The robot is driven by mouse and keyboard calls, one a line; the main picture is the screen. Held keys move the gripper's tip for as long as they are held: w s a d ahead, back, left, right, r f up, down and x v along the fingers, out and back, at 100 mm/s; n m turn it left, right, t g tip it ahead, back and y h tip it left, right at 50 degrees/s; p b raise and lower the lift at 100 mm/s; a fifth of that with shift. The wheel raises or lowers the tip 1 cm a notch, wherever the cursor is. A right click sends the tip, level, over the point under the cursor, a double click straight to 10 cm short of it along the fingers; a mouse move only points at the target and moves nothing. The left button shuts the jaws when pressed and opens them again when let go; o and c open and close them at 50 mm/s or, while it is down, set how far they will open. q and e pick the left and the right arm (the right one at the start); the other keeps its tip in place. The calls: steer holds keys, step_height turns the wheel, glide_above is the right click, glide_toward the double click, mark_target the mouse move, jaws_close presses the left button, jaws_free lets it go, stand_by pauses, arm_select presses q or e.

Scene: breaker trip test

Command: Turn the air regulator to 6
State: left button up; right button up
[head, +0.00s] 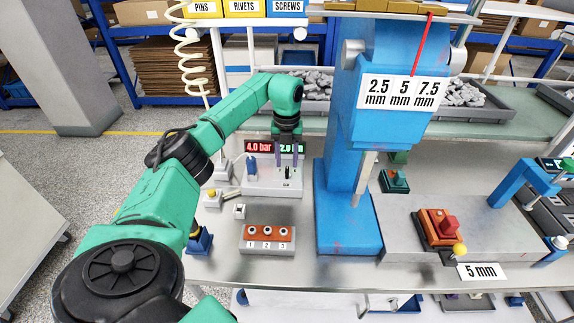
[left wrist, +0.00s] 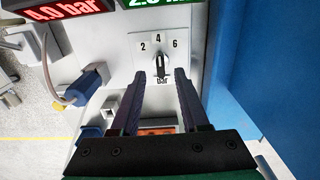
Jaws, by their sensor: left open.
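My left gripper (head: 288,164) is open in front of the panel. In the left wrist view its two fingertips (left wrist: 161,76) lie on either side of the knob; I cannot tell whether they touch it. My right gripper is not in view.
A blue plug with a grey cable (left wrist: 88,82) sits left of the knob. A blue press column (head: 345,190) stands close on the right. A block with orange top and numbers 1, 2, 3 (head: 268,246) is nearer the front. A green display (head: 291,148) is partly hidden.

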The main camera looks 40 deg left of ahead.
mark_target(287, 170)
arm_select(q)
step_height(287, 170, down, 3)
steer(key=shift+r, duration=0.1)
steer(key=shift+d+f, duration=0.15)
steer(key=shift+f, duration=0.05)
steer(key=shift+s, duration=0.1)
steer(key=shift+f, duration=0.1)
jaws_close()
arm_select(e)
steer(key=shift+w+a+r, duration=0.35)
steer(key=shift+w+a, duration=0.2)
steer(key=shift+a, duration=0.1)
